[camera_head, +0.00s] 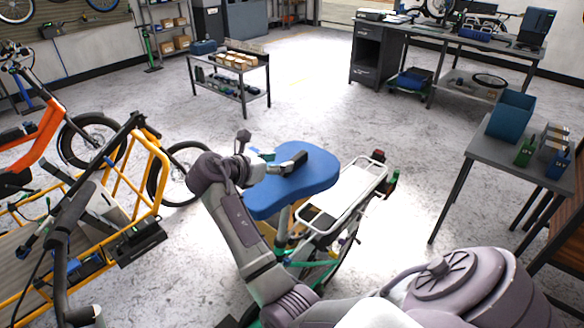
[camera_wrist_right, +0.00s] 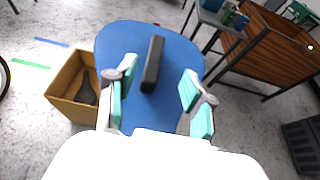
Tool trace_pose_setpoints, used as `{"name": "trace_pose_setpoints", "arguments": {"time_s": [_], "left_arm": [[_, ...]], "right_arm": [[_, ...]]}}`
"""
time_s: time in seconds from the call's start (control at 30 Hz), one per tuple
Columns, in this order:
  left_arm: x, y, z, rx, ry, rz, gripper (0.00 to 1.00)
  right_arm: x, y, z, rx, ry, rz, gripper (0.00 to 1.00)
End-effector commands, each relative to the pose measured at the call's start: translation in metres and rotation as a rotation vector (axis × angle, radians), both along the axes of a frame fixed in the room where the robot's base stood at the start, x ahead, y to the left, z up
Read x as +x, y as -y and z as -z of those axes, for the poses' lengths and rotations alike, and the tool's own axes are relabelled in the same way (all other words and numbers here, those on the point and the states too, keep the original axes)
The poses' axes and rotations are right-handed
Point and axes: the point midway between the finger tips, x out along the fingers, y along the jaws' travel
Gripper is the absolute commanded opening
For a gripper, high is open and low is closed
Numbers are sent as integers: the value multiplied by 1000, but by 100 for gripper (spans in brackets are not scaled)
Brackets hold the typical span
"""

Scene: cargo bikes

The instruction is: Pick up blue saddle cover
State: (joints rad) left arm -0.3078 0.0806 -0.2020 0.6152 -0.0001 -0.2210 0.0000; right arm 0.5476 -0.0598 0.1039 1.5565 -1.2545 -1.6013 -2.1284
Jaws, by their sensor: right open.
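The blue saddle cover (camera_head: 312,180) sits on top of the green bike, in the middle of the head view. In the right wrist view the blue saddle cover (camera_wrist_right: 125,45) fills the centre, with a black bar-shaped piece (camera_wrist_right: 153,64) standing up on it. The black piece also shows in the head view (camera_head: 292,163). My right gripper (camera_head: 264,163) is over the cover's left part, beside the black piece. In the wrist view my right gripper (camera_wrist_right: 160,97) is open, its teal-padded fingers apart and nothing between the tips. My left gripper is not in view.
A white rear rack (camera_head: 345,197) is right of the cover. A yellow-framed cargo bike (camera_head: 145,180) stands at left. A table with a blue bin (camera_head: 510,115) stands at right. An open brown box (camera_wrist_right: 68,98) holds a dark object. The floor behind the bike is clear.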

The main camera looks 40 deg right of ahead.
Motion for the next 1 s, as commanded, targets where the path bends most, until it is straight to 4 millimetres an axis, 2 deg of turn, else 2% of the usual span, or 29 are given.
{"name": "trace_pose_setpoints", "arguments": {"time_s": [0.17, 0.33, 0.5, 0.6, 0.9, 1.0], "left_arm": [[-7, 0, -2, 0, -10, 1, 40], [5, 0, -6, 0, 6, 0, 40], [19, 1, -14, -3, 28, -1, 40], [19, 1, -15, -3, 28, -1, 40], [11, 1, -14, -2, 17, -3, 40], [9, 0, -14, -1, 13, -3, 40]], "right_arm": [[2, 20, 8, -1, -1, -2, 52], [4, 30, 14, 1, -2, 0, 52], [8, 53, 26, 0, -4, 1, 52], [9, 63, 31, 1, -2, -1, 52], [10, 68, 34, 1, 1, -2, 52], [10, 68, 34, 1, 1, -2, 37]]}}
